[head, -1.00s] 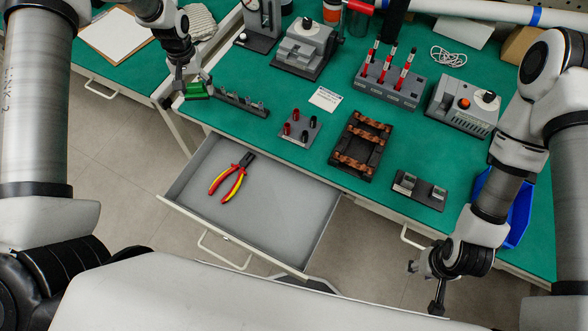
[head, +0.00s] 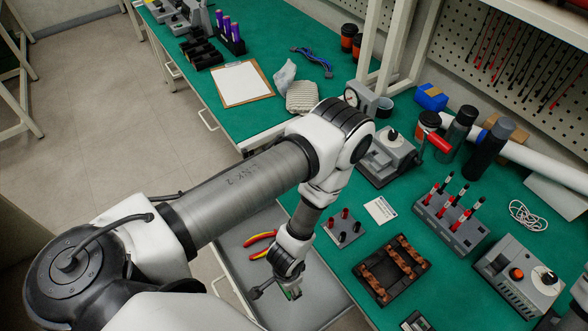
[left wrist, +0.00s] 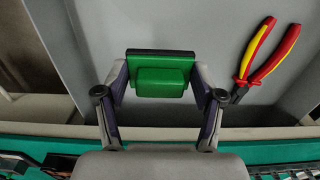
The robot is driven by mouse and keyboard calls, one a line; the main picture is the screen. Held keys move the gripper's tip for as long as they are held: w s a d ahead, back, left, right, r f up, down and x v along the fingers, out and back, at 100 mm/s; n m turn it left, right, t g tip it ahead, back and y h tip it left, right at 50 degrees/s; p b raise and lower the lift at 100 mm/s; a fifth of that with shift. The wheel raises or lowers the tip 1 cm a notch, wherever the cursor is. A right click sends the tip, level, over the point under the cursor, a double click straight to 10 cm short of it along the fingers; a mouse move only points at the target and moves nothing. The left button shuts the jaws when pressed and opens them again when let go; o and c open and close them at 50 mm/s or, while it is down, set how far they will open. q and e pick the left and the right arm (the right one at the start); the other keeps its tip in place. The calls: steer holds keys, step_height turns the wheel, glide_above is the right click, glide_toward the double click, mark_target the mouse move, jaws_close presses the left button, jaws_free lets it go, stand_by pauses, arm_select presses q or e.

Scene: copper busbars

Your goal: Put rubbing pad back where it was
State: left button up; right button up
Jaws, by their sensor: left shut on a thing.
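The rubbing pad is a green block with a dark base; in the left wrist view the pad (left wrist: 160,80) sits between the fingers of my left gripper (left wrist: 160,78). The gripper is above the open grey drawer (head: 228,238). Red-and-yellow pliers (left wrist: 268,58) lie in the drawer, to the right of the pad in the left wrist view; in the head view my arm partly covers them. My right gripper is out of view.
On the green bench beside the drawer are a terminal block (head: 343,228), a busbar tray (head: 393,268), a screwdriver rack (head: 450,222) and a white card (head: 380,210). The grey drawer floor around the pliers looks free.

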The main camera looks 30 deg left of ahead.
arm_select(q)
step_height(320, 180, down, 9)
steer(key=b, duration=0.6)
steer(key=shift+w+a+f, duration=0.1)
steer(key=shift+w, duration=0.05)
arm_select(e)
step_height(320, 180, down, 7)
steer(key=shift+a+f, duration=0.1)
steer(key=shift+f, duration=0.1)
arm_select(q)
steer(key=shift+r, duration=0.2)
steer(key=shift+c, duration=0.3)
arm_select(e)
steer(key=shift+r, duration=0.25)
arm_select(q)
steer(key=shift+a+f, duration=0.1)
steer(key=shift+f, duration=0.1)
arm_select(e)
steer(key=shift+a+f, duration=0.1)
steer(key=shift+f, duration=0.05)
arm_select(q)
steer(key=o, duration=1.1)
steer(key=shift+r, duration=0.1)
